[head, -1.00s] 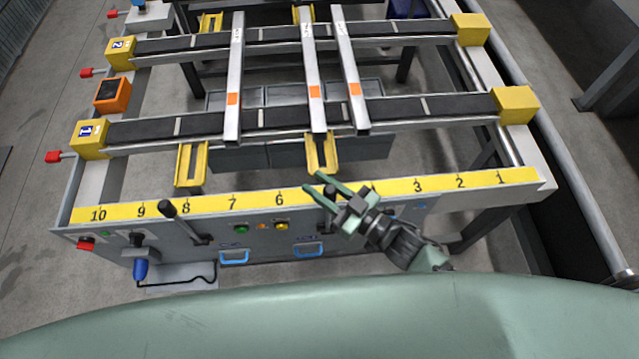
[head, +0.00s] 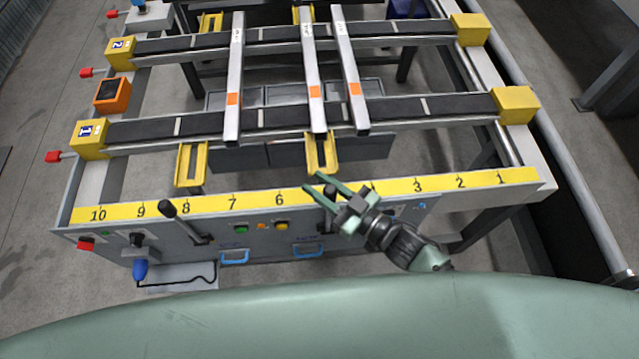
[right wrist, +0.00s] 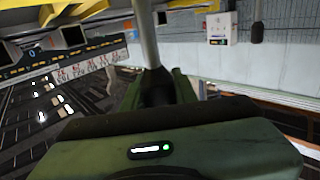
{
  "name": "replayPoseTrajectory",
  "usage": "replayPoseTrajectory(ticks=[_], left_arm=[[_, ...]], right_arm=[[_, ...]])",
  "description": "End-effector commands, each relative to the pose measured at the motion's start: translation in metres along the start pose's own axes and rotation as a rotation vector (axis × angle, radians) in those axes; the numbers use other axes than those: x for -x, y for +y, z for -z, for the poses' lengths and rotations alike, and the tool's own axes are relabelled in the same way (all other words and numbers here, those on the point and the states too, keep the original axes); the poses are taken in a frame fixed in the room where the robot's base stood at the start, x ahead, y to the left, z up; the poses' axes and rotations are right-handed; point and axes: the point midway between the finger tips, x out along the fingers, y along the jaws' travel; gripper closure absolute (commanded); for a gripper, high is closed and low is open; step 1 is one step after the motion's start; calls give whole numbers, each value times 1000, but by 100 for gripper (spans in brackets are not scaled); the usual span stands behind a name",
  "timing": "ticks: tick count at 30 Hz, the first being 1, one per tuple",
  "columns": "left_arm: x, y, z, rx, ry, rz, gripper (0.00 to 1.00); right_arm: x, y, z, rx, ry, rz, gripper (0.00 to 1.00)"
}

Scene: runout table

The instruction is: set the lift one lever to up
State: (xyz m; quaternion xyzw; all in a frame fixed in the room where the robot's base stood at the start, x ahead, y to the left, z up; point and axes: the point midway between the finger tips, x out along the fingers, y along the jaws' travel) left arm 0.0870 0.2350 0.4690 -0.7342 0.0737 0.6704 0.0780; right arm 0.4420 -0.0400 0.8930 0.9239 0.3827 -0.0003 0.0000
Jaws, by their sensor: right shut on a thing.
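Two black-knobbed levers stand on the front panel of the table. The left lever (head: 168,208) leans up and to the left near mark 8, clear of my grippers. The right lever (head: 330,191) has its dark knob between the fingers of my right gripper (head: 313,181), near mark 5. The right gripper is shut on this lever. In the right wrist view the lever's grey rod (right wrist: 147,38) runs from the dark knob (right wrist: 156,86) held between my green fingers. The lever labels are too small to read, and the gripper partly hides this lever's base. My left gripper is not in view.
The panel also carries a green button (head: 241,229), a yellow button (head: 282,226) and blue handles (head: 308,251). Yellow brackets (head: 322,155) stick out behind the numbered yellow strip (head: 400,187). Three metal bars (head: 312,70) lie across the two conveyors.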

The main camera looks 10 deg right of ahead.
Motion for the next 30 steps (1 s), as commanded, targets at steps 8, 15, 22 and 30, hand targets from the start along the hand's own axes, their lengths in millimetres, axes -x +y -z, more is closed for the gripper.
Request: replayPoseTrajectory(ticks=[8,15,22,30], left_arm=[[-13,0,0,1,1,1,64],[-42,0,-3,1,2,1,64],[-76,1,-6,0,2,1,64],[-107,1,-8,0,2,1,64]], right_arm=[[11,-11,-3,40,43,1,100],[37,-38,-9,148,152,0,100],[65,-66,-19,271,274,1,100],[88,-89,-30,382,381,2,100]])
